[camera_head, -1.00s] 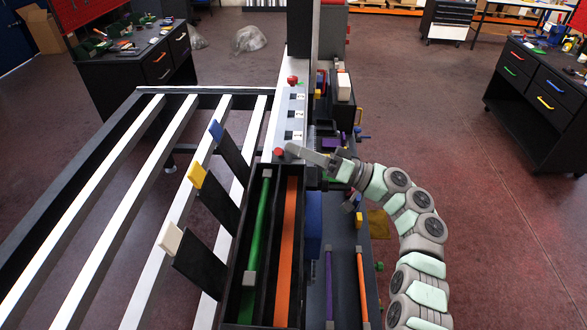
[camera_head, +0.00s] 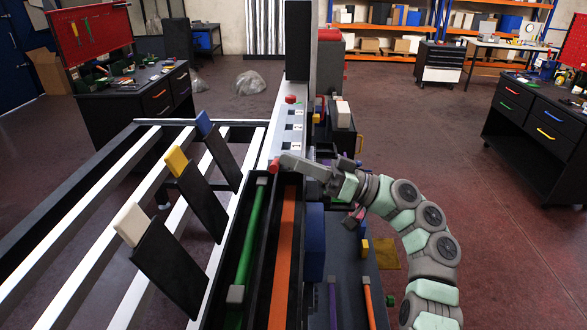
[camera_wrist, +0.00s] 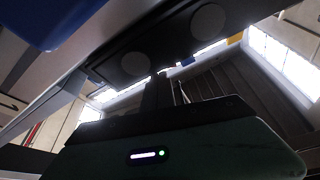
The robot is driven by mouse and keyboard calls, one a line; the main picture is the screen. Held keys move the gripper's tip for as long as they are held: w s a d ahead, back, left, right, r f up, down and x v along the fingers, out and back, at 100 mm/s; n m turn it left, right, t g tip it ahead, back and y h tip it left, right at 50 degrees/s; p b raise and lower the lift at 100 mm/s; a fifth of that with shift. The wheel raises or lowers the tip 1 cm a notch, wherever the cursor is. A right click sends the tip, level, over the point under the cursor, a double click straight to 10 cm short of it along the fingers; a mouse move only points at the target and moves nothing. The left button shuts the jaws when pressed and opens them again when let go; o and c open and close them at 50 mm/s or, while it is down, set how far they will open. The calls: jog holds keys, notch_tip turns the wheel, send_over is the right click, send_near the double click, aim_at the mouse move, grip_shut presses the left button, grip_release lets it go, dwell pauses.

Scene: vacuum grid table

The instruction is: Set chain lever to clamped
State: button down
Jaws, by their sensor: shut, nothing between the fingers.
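No part can be clearly identified as the chain lever. A narrow control panel (camera_head: 291,130) with several dark label plates runs along the machine beside the grid table. A red cylinder-like handle (camera_head: 274,165) is at the panel's near end, and a red knob (camera_head: 290,99) at its far end. My gripper (camera_head: 284,163) is shut and empty, its tip at or just beside the red handle from the right; I cannot tell whether they touch. In the wrist view, a blue part (camera_wrist: 50,18) fills the top left corner; the fingertips cannot be made out.
A trough with a green bar (camera_head: 250,235) and an orange strip (camera_head: 284,245) lies in front. Carts stand left and right.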

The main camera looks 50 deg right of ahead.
jog(key=shift+r, duration=0.1)
jog(key=shift+s+d+r, duration=0.1)
jog(key=shift+d+r, duration=0.05)
jog(key=shift+r, duration=0.1)
jog(key=s+d, duration=0.6)
jog(key=s, duration=0.3)
jog(key=shift+s+d+f, duration=0.15)
jog(key=shift+d+f, duration=0.1)
jog(key=shift+f, duration=0.1)
